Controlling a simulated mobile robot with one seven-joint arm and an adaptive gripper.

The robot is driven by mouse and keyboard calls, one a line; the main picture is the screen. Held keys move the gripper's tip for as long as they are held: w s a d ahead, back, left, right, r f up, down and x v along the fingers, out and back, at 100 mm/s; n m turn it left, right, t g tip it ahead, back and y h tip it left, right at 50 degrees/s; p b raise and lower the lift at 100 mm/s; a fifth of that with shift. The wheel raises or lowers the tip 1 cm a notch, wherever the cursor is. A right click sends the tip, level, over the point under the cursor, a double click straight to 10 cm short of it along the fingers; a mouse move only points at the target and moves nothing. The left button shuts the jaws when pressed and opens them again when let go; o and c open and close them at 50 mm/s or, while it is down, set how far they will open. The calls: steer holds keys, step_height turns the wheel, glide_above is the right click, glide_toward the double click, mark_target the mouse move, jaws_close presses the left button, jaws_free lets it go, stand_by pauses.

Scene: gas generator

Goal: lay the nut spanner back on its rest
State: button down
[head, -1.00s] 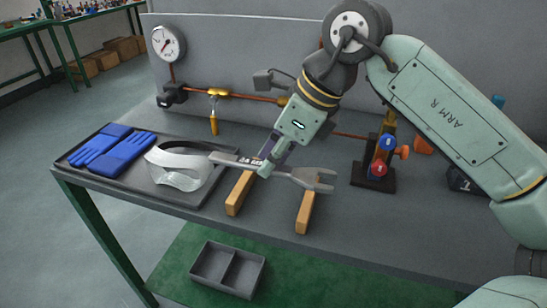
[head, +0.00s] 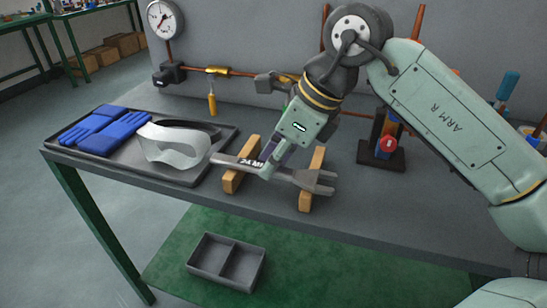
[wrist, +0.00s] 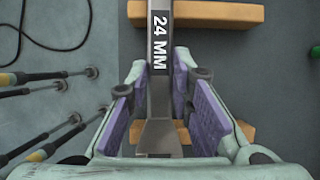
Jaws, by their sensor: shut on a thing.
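The nut spanner (head: 296,177) is a grey open-ended wrench marked "24 MM". My gripper (head: 265,171) is shut on its handle, and the spanner (wrist: 160,100) runs between the purple pads of my gripper (wrist: 160,110) in the wrist view. The rest is two wooden blocks, a left block (head: 236,180) and a right block (head: 305,197). The spanner lies across above both blocks, its jaw end past the right one. Whether it touches them I cannot tell. In the wrist view one block (wrist: 215,13) shows at the top, partly behind the spanner.
A tray (head: 185,178) with blue gloves (head: 105,130) and clear goggles (head: 175,145) is at the left. A pipe with a gauge (head: 165,18) runs along the back. A stand with a red knob (head: 388,145) is at the right. A grey divided bin (head: 228,262) sits below the bench.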

steer(key=c, duration=1.3)
jaws_free()
steer(key=shift+c, duration=0.2)
steer(key=v, duration=1.2)
